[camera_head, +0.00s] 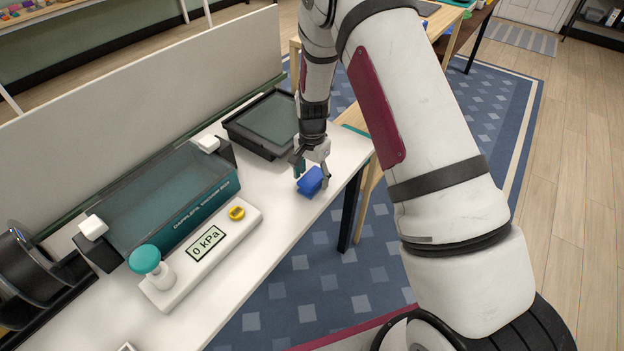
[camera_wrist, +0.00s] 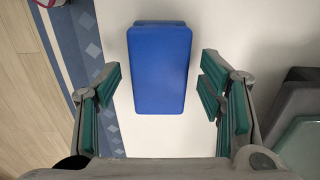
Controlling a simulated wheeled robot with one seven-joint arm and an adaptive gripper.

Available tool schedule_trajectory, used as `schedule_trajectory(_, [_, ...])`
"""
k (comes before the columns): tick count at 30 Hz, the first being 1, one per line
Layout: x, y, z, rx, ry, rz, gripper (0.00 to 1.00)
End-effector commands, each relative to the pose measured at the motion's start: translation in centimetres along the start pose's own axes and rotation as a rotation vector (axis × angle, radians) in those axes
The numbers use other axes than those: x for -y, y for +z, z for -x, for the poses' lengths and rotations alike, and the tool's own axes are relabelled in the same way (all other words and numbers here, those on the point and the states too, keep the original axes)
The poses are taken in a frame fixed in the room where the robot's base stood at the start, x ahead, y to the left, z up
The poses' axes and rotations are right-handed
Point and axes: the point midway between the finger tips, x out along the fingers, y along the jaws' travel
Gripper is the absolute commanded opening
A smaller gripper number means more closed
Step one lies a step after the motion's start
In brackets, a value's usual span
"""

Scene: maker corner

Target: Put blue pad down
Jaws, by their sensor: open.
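The blue pad (camera_head: 310,182) is on the white table near its right edge, just beyond the control strip. In the wrist view the blue pad (camera_wrist: 159,68) lies between the two finger pads, with a gap on each side. My gripper (camera_head: 311,176) points down over it; in the wrist view my gripper (camera_wrist: 160,95) is open, with teal pads standing apart from the blue pad. The pad's underside is hidden, but it appears to rest on the tabletop.
A teal vacuum box (camera_head: 165,205) stands left on the table (camera_head: 285,232). A white strip with a yellow knob (camera_head: 237,213), a 0 kPa display (camera_head: 206,244) and a teal-topped button (camera_head: 146,260) lies before it. A dark tray (camera_head: 268,122) is behind my gripper.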

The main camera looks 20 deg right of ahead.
Motion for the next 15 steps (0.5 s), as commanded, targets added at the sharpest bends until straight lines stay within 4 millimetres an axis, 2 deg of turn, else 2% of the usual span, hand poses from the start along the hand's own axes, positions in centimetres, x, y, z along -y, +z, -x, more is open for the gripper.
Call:
schedule_trajectory(4, [0.5, -0.8, 3.3, -0.003, -0.004, 0.001, 0.63])
schedule_trajectory(9, [0.4, -0.8, 7.1, -0.002, -0.004, 0.001, 0.63])
schedule_trajectory(15, [0.3, -0.8, 10.3, -0.001, -0.001, 0.0, 0.63])
